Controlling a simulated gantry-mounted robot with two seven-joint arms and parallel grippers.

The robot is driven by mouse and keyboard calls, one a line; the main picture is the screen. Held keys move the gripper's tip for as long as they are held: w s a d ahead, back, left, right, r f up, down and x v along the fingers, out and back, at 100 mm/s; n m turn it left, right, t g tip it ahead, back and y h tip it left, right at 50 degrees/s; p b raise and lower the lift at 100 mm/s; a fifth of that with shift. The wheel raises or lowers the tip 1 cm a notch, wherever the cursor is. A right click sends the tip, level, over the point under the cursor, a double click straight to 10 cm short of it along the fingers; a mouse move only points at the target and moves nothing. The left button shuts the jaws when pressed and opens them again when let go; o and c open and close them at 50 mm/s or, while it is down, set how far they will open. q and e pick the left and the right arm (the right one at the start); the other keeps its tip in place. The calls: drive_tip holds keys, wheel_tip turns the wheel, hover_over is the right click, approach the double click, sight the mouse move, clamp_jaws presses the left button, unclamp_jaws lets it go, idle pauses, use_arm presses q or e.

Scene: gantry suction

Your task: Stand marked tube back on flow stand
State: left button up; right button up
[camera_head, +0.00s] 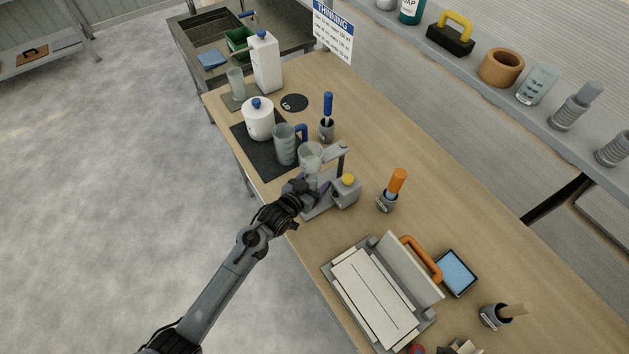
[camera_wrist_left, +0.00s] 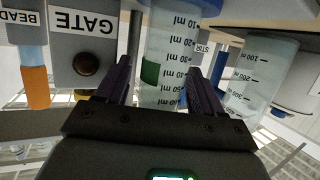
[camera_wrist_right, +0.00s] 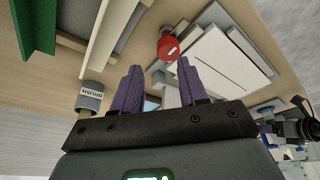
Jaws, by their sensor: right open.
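The clear marked tube (camera_head: 310,158) has ml graduations and stands upright at the grey flow stand (camera_head: 347,190), which has a yellow knob and a top arm. In the left wrist view the tube (camera_wrist_left: 170,55) shows its ml scale and a green mark, next to the stand's GATE label (camera_wrist_left: 85,22). My left gripper (camera_head: 305,185) is low at the tube's near side. Its fingers (camera_wrist_left: 160,75) are open, one on either side of the tube, with a gap at the left finger. Whether the tube's foot rests on the stand is hidden. My right gripper (camera_wrist_right: 160,68) is open and empty.
A graduated jug with a blue handle (camera_head: 285,146) stands close left of the tube. A white lidded pot (camera_head: 258,122) is on the black mat (camera_head: 249,149). An orange-handled tool (camera_head: 397,181) stands in a cup right of the stand. A hinged white device (camera_head: 360,300) lies nearer the front.

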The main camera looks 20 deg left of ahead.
use_arm(q)
drive_tip(key=shift+r, duration=0.1)
drive_tip(key=shift+s+a+r, duration=0.15)
drive_tip(key=shift+s+r, duration=0.05)
drive_tip(key=shift+s, duration=0.25)
drive_tip(key=s+a+r+g+y, duration=0.1)
drive_tip(key=s+g, duration=0.4)
drive_tip(key=s, duration=1.2)
drive_tip(key=s+a+r+g+y+p, duration=0.1)
drive_tip(key=s+g, duration=0.4)
drive_tip(key=s, duration=1.1)
drive_tip(key=shift+s+a+r+n+g+y, duration=0.3)
drive_tip(key=shift+s+a+r+n+y, duration=0.1)
drive_tip(key=shift+a+r+y, duration=0.4)
wheel_tip(320, 180, up, 22)
drive_tip(key=p, duration=2.1)
drive_tip(key=shift+f+p, duration=0.2)
drive_tip(key=shift+p, duration=0.1)
